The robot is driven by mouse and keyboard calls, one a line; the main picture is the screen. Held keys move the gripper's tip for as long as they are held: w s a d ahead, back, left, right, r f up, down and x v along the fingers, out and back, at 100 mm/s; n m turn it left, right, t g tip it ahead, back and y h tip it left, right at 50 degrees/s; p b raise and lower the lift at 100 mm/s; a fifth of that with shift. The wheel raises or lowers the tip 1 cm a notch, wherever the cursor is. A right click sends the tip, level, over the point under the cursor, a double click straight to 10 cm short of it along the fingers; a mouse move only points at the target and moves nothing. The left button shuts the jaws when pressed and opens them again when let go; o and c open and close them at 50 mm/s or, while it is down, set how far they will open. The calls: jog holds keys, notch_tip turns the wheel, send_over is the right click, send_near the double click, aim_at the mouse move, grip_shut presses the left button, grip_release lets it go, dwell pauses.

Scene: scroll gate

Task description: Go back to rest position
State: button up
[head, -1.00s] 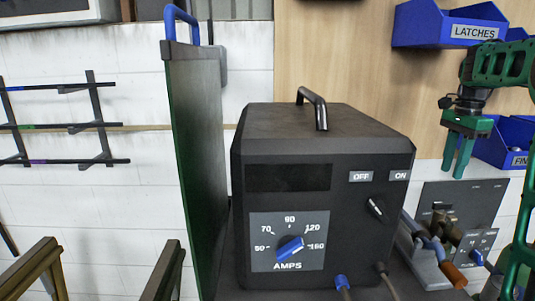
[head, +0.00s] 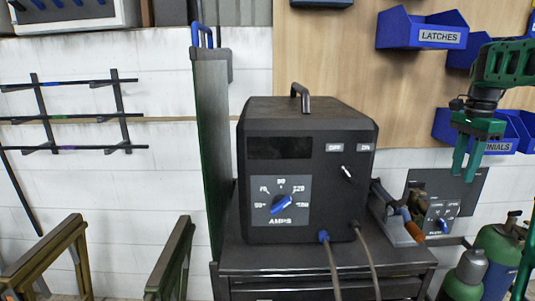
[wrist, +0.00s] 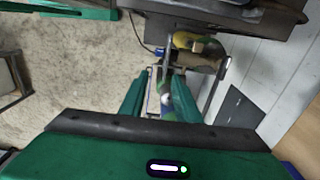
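My gripper (head: 466,160) is green and points down at the right of the head view, in front of the wall board and above the gas bottles. Its two fingers are apart with nothing between them. In the wrist view the two fingers (wrist: 153,97) also stand apart, with the floor and a trolley beyond. The black welding machine (head: 305,180) stands on a dark cart, left of my gripper and apart from it. Its blue amps knob (head: 282,205) sits on a grey dial plate, and its switch (head: 347,172) is below the OFF and ON labels.
A torch with an orange part (head: 411,226) lies right of the machine by a grey panel (head: 447,203). Green gas bottles (head: 493,255) stand at the lower right. Blue bins (head: 421,28) hang on the board. A dark green screen (head: 213,150) stands left of the machine.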

jog(key=s+a+f+n, duration=0.4)
jog(key=s+a+f, duration=0.1)
jog(key=s, duration=0.5)
jog(key=s+a+f+n, duration=0.4)
jog(key=s+a+f, duration=0.1)
jog(key=s, duration=0.5)
jog(key=s+a+f+n, duration=0.4)
jog(key=s+a, duration=0.3)
jog(key=s, duration=0.3)
jog(key=shift+s+a+f, duration=0.15)
jog(key=shift+a+f, duration=0.15)
jog(key=shift+f, duration=0.5)
jog(key=shift+w+f, duration=0.25)
jog(key=shift+w, duration=0.4)
